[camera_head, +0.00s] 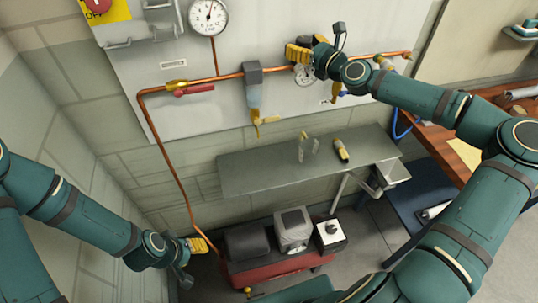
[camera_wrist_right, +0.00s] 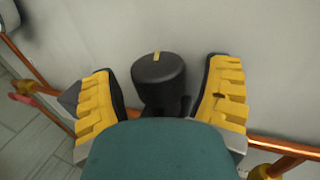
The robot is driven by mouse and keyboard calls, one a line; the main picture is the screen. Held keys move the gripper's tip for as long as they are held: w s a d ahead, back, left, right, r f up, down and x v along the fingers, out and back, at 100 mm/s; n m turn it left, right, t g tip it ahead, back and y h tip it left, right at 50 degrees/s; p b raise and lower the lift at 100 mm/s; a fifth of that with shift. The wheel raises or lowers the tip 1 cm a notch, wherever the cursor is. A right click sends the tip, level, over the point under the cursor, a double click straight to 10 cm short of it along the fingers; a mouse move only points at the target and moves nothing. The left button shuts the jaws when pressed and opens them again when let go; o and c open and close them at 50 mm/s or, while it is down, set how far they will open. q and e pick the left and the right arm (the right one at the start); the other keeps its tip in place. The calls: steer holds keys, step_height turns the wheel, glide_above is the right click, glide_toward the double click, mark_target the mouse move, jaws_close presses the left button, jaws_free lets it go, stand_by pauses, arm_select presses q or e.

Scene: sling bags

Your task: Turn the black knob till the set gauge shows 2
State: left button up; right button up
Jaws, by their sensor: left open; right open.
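The black knob (camera_wrist_right: 158,85) shows in the right wrist view, with a short yellow mark on its top. My right gripper (camera_wrist_right: 163,100) is open, with one yellow-padded finger on each side of the knob and gaps between. In the head view the right gripper (camera_head: 312,50) is at the copper pipe on the wall panel and covers most of the knob's area. A small dial (camera_head: 303,76) is partly hidden just below it; its reading is too small to tell. My left gripper (camera_head: 190,247) is open and empty at the lower left, far from the knob.
A larger white gauge (camera_head: 208,17) is at the panel's top. A red-handled valve (camera_head: 190,89) and a grey block (camera_head: 253,73) sit on the copper pipe. Below is a grey shelf (camera_head: 245,172) with small items.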

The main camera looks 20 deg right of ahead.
steer(key=shift+a+r+m+t+h+p, duration=0.15)
steer(key=shift+m+h+p, duration=0.25)
steer(key=shift+m+h, duration=0.5)
steer(key=shift+m+t+h+p, duration=0.3)
steer(key=shift+m+h, duration=0.2)
steer(key=shift+h, duration=0.8)
steer(key=m+h+p, duration=0.2)
steer(key=m+h, duration=0.1)
steer(key=h, duration=0.1)
steer(key=shift+g+h+p, duration=0.25)
steer(key=shift+h+p, duration=0.05)
steer(key=shift+p, duration=0.05)
steer(key=shift+s+h, duration=0.25)
steer(key=shift+h, duration=0.05)
steer(key=b+v, duration=0.1)
steer(key=v, duration=1.2)
steer(key=s+a+f+n+g+y+b, duration=0.1)
steer(key=a+f+n, duration=0.3)
steer(key=f, duration=0.4)
steer(key=s+a+f+n+g+y+b, duration=0.1)
steer(key=a+f+n+g+y+b, duration=0.2)
steer(key=f+n, duration=0.3)
steer(key=a+f+n+g+y+b, duration=0.2)
steer(key=a+f+n, duration=0.3)
steer(key=f, duration=0.6)
steer(key=shift+s+a+n+y+b, duration=0.25)
steer(key=shift+s+n+b, duration=0.2)
steer(key=shift+b, duration=0.4)
steer(key=shift+w, duration=0.15)
